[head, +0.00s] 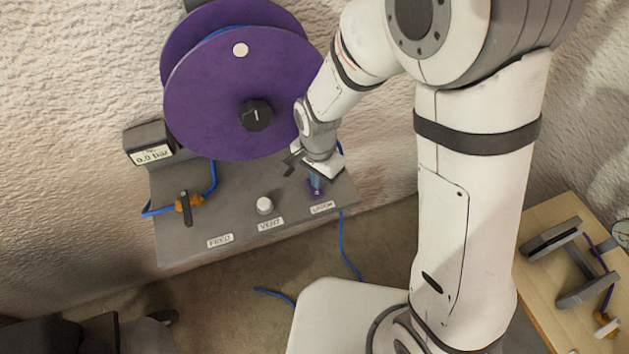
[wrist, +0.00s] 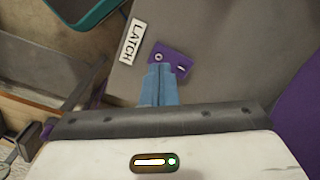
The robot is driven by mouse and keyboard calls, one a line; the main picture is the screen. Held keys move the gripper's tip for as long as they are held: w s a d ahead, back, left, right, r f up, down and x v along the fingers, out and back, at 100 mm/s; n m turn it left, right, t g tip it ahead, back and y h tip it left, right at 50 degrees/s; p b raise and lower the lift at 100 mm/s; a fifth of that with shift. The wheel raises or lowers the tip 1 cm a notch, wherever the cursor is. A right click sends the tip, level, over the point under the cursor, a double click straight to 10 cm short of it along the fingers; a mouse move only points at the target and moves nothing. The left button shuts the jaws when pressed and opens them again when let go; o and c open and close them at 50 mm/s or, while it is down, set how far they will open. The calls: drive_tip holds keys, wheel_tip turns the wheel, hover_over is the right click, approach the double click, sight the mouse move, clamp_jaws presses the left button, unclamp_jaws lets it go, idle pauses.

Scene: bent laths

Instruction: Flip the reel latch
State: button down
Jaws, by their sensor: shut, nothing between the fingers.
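The latch is a small purple piece (head: 316,190) on the grey panel, beside the LATCH label (head: 323,208). In the wrist view it is a purple plate (wrist: 181,61) with a screw-like round spot and a light slot, next to the LATCH label (wrist: 133,42). My gripper (head: 317,183) points down at it, and its blue fingers (wrist: 160,69) are together and empty. The fingertips overlap the plate's near edge in the wrist view and hide part of it; I cannot tell whether they touch. The purple reel (head: 215,105) stands behind, with a black hub knob (head: 256,116).
The grey panel (head: 178,236) also carries a white VENT knob (head: 264,205), a FEED valve with a dark handle (head: 187,209) and a gauge reading 0.0 bar (head: 152,154). Blue hose (head: 213,178) runs along it. A wooden table (head: 540,285) with grey parts stands at right.

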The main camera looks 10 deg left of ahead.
sight(317, 192)
drive_tip(key=shift+r+p, duration=1.25)
drive_tip(key=shift+r, duration=0.9)
